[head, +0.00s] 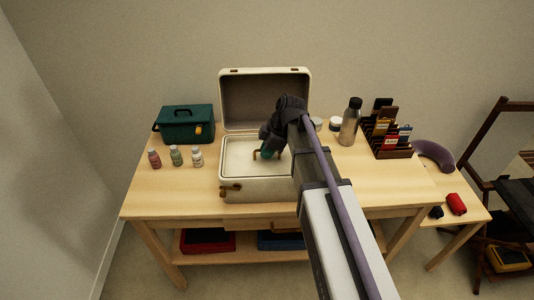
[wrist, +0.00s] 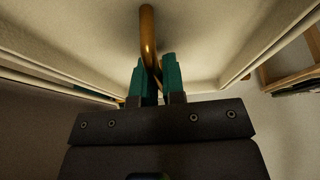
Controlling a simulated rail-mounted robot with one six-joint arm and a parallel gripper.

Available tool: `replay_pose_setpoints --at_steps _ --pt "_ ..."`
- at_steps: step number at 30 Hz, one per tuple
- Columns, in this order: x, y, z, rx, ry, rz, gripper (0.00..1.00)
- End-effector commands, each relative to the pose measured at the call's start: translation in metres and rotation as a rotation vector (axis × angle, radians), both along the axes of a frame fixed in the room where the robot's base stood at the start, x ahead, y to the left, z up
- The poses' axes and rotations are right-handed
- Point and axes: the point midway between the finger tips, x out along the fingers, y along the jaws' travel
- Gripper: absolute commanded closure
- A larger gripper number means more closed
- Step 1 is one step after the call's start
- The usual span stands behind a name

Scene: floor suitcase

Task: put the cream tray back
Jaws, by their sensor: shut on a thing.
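The cream tray (head: 237,160) is level in the mouth of the open cream suitcase (head: 262,190), close to its rim. I cannot tell whether it rests fully in place or is held slightly up. My gripper (head: 267,155) is over the tray's middle, its green fingertips on the tray's brass handle. In the wrist view, my gripper (wrist: 157,80) is shut on the brass handle (wrist: 148,35), which passes between the fingers. The tray's pale surface (wrist: 205,40) fills the view's upper middle. My arm hides the tray's right part, and the space under the tray is hidden.
The suitcase lid (head: 265,99) stands open behind. Left are a green toolbox (head: 187,124) and small bottles (head: 176,156). Right are a metal flask (head: 350,122) and a dark card rack (head: 388,135). The table's front left (head: 175,195) is clear.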

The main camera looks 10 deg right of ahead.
Motion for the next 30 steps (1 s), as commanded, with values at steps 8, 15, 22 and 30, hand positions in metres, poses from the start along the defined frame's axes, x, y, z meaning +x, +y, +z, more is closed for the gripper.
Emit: replay_pose_setpoints --at_steps 8,15,22,30 --pt "0.000 0.000 -0.010 0.000 0.000 0.000 1.00" --pt "0.000 0.000 -0.010 0.000 0.000 0.000 0.74" --pt "0.000 0.000 -0.010 0.000 0.000 0.000 0.65" --pt "0.000 0.000 0.009 0.000 0.000 0.000 0.65"
